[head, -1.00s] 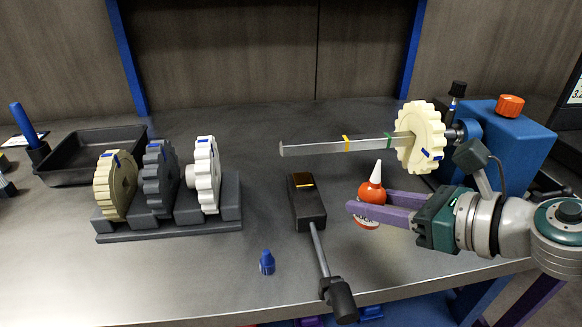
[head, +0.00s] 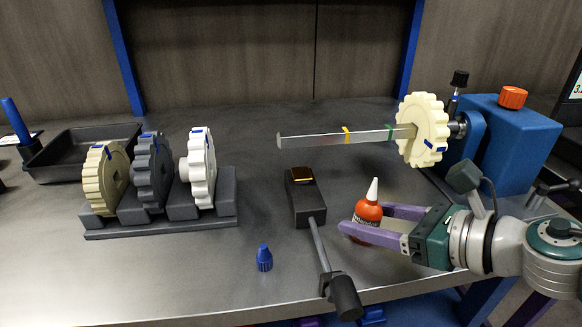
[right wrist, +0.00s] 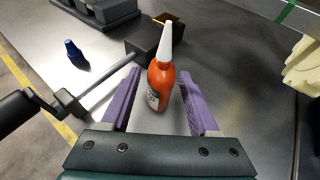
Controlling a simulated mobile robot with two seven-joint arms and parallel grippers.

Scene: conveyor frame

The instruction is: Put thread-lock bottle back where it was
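The thread-lock bottle (head: 368,213) is orange-red with a white cone nozzle and a white label. It stands upright on the grey table, right of the black tool. It also shows in the right wrist view (right wrist: 161,80). My right gripper (head: 365,220) is open around it, one purple finger on each side. In the right wrist view, gaps show between the bottle and both fingers (right wrist: 158,100). A small blue cap (head: 264,258) stands on the table to the left, apart from the bottle. My left gripper is out of view.
A black block with a rod and handle (head: 306,204) lies just left of the bottle. A rack (head: 160,226) holds three gears at left. A shaft (head: 320,139) with a cream gear extends from the blue machine (head: 510,145), behind the bottle. A black tray (head: 80,150) is back left.

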